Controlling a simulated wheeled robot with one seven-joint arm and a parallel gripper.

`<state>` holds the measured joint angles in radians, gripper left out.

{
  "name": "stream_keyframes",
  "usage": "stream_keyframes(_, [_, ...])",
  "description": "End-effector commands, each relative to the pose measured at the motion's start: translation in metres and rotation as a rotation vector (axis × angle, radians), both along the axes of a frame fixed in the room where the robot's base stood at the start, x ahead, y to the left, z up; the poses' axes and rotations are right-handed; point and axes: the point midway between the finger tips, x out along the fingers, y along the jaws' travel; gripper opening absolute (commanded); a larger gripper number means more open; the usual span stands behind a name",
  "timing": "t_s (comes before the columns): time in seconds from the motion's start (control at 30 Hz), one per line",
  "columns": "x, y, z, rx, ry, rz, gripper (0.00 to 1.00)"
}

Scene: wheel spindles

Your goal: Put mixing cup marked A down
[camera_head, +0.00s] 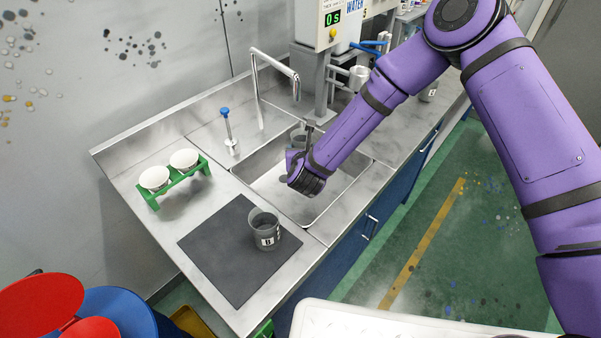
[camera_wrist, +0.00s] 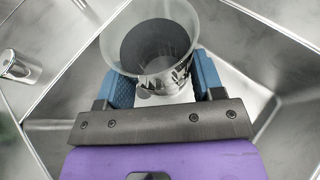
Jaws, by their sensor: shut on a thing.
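My gripper (camera_head: 296,160) is over the sink, near its back left part. In the wrist view, the two blue fingers of my gripper (camera_wrist: 163,82) are shut on the sides of a clear grey cup (camera_wrist: 118,50) with a dark inside. The held cup (camera_head: 299,134) shows only in part in the head view, behind my gripper. Its letter cannot be read in either view. The cup looks roughly upright. Whether its base touches the sink floor cannot be told.
A dark mat (camera_head: 215,250) lies on the counter in front of the sink (camera_head: 330,190). A cup marked B (camera_head: 264,231) stands on its right part; its left part is bare. A green rack (camera_head: 178,182) holds two white cups. A tap (camera_head: 259,85) and blue-topped dispenser (camera_head: 228,128) stand behind.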

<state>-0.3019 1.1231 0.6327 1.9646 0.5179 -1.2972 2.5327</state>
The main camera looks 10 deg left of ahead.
Motion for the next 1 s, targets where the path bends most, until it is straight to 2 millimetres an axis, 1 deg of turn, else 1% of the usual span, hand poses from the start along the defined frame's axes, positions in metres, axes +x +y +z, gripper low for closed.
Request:
stream_keyframes(0.03, [0.000, 0.000, -0.011, -0.001, 0.002, 0.000, 0.37])
stream_keyframes(0.13, [0.000, 0.000, -0.025, -0.001, 0.002, 0.000, 0.37])
stream_keyframes(0.37, [0.000, 0.000, -0.041, 0.001, 0.000, 0.000, 0.37])
stream_keyframes(0.6, [0.000, 0.001, -0.070, 0.000, 0.000, 0.000, 0.37])
stream_keyframes(1.0, [0.000, 0.000, -0.076, 0.001, 0.000, 0.000, 0.37])
